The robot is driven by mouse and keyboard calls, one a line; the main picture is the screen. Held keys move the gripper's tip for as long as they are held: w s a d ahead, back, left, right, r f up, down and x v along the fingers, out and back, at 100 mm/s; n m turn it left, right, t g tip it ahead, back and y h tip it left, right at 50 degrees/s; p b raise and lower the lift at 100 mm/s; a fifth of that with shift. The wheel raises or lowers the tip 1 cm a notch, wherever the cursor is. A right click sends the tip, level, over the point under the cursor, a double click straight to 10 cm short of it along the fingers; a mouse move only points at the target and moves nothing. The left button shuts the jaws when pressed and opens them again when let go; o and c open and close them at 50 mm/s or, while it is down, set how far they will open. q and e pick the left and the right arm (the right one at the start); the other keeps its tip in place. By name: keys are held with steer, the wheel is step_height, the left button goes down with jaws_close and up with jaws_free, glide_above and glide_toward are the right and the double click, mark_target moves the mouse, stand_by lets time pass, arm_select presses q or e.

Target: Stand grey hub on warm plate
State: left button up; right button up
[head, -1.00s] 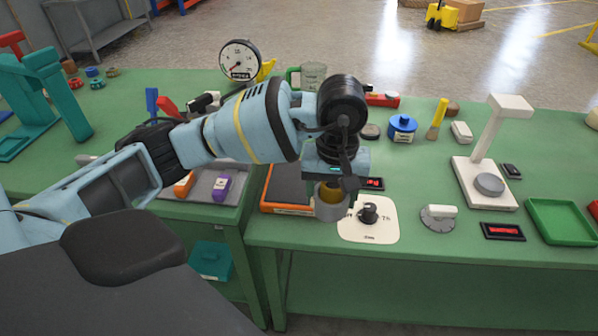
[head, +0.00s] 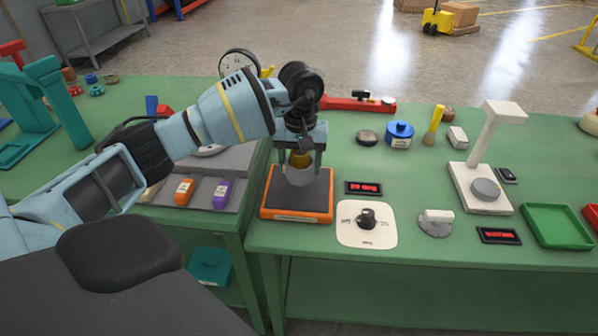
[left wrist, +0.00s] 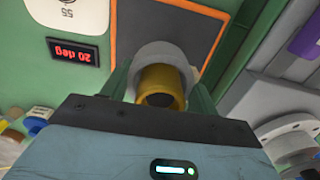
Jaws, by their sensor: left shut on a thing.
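The grey hub (head: 300,178) is a short grey cylinder with a yellow-brass core showing at its top. It also shows in the left wrist view (left wrist: 158,54). My left gripper (head: 301,165) points down and is shut on it. The hub is upright over the middle of the warm plate (head: 284,206), a dark square pad in an orange frame. The plate also shows behind the hub in the left wrist view (left wrist: 196,22). I cannot tell whether the hub's underside touches the plate. My right gripper is not in view.
A small display (left wrist: 75,52) beside the plate reads 20 deg. A white dial panel with a black knob (head: 366,219) is at the plate's right. A grey tray with orange and purple pieces (head: 222,193) is at the left. A red tool (head: 358,103) lies behind.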

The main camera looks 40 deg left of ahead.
arm_select(q)
steer(key=shift+w+a, duration=0.15)
steer(key=shift+a, duration=0.15)
steer(key=shift+f, duration=1.7)
steer(key=shift+f, duration=0.1)
steer(key=shift+f, duration=0.1)
steer(key=o, duration=1.2)
step_height(320, 180, up, 12)
steer(key=shift+r, duration=0.15)
